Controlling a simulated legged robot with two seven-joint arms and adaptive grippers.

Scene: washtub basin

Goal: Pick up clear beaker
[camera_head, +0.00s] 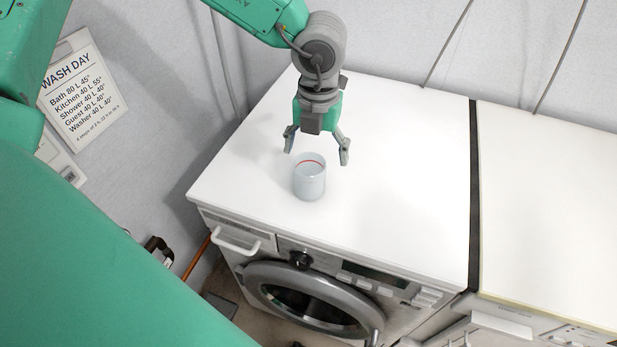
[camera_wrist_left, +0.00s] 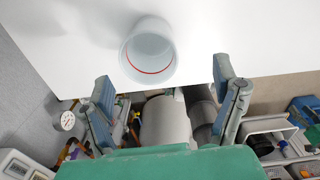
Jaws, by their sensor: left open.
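The clear beaker (camera_head: 310,178) stands upright on the white top of the washing machine, near its front edge, in the head view. It is a pale, see-through cup with a red line around it. In the left wrist view the beaker (camera_wrist_left: 150,52) shows ahead of the fingers, nearly centred between them. My left gripper (camera_head: 318,158) is open and empty, its two fingers spread just behind and above the beaker. The fingers (camera_wrist_left: 167,105) also show in the wrist view, apart from the beaker. My right gripper is not in view.
The washing machine top (camera_head: 400,170) is otherwise clear. A dark gap (camera_head: 474,190) separates it from a second white appliance top (camera_head: 550,210) at right. A grey wall with a WASH DAY sign (camera_head: 80,95) stands at left. Bins and clutter (camera_wrist_left: 285,135) lie beyond the edge.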

